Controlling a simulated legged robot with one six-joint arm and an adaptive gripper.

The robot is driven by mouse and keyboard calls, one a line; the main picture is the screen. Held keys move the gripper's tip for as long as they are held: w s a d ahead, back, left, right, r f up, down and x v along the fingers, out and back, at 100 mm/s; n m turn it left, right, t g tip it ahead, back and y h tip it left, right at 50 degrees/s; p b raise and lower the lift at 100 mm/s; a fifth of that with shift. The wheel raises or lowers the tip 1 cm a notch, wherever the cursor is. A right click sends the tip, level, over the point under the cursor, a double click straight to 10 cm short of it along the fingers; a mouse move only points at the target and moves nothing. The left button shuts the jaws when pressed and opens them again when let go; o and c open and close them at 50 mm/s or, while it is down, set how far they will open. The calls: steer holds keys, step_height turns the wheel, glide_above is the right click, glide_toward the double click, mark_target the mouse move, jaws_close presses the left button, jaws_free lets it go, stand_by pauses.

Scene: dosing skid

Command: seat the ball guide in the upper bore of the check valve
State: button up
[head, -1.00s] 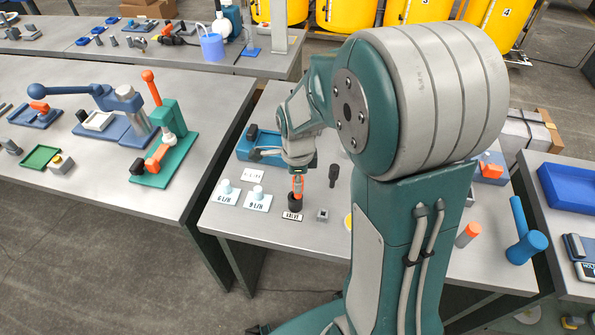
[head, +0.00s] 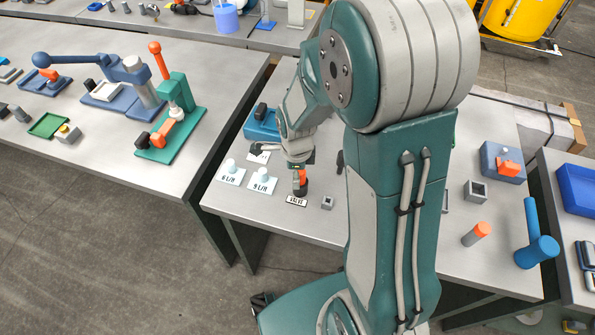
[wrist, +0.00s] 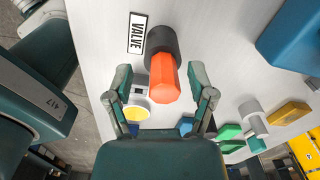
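The check valve is a dark upright cylinder (wrist: 161,42) beside the "VALVE" label (wrist: 137,33) in the wrist view; it also shows in the head view (head: 300,191). An orange faceted piece (wrist: 164,80), apparently the ball guide, stands out of the valve's top; it also shows in the head view (head: 300,177). How deep it sits is hidden. My gripper (wrist: 160,78) is just above the valve, with one finger on each side of the orange piece. A visible gap on both sides separates the fingers from it.
A small grey block with a hole (head: 327,202) stands just right of the valve. Cards with white balls (head: 231,174) lie to the left, and a blue fixture (head: 262,124) stands behind.

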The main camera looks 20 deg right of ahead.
steer(key=shift+d+r, duration=0.15)
steer(key=shift+d, duration=0.35)
step_height(320, 180, up, 11)
steer(key=s+r+n+t, duration=0.5)
steer(key=s+r+n, duration=0.7)
steer(key=n, duration=1)
steer(key=shift+s+r, duration=0.2)
steer(key=shift+s, duration=0.85)
